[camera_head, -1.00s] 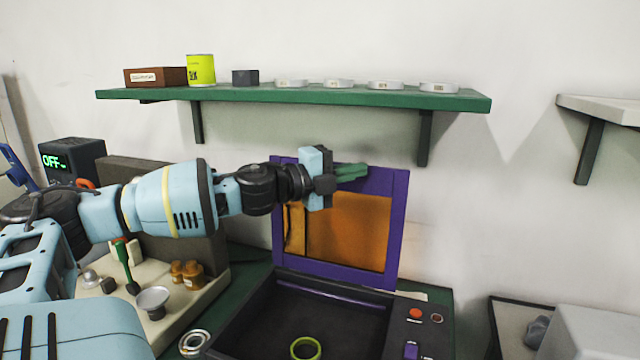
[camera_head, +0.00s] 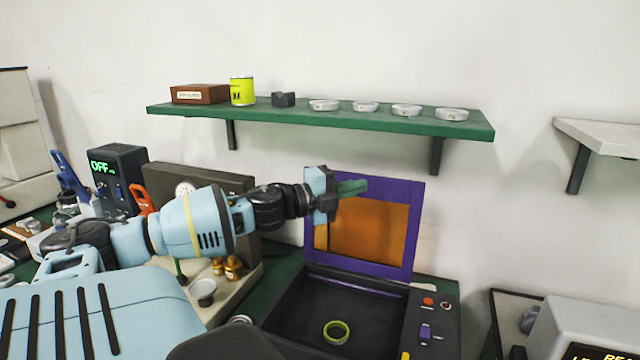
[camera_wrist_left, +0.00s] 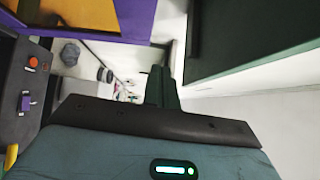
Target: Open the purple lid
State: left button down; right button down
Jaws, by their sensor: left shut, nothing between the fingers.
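The purple lid (camera_head: 413,230) stands upright and open at the back of the black box (camera_head: 300,310) in the head view. It is a purple frame around an orange pane. Part of it also shows at the top left of the wrist view (camera_wrist_left: 136,20). My left gripper (camera_head: 362,187) is shut and empty, with green fingers. It overlaps the upper part of the lid in the head view; I cannot tell whether it touches. The fingers also show in the left wrist view (camera_wrist_left: 160,85). My right gripper is not in view.
A yellow-green ring (camera_head: 337,332) lies inside the box. A control panel (camera_head: 428,330) with buttons is at the box's right. A green shelf (camera_head: 385,122) with rings, a can and small boxes hangs above. A grey device (camera_head: 590,320) stands at the right.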

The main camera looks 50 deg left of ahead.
pick_arm(q)
jog(key=shift+f+v, duration=0.1)
jog(key=shift+v, duration=1)
jog(key=shift+f+v, duration=0.15)
jog(key=shift+v, duration=0.95)
jog(key=shift+a, duration=0.1)
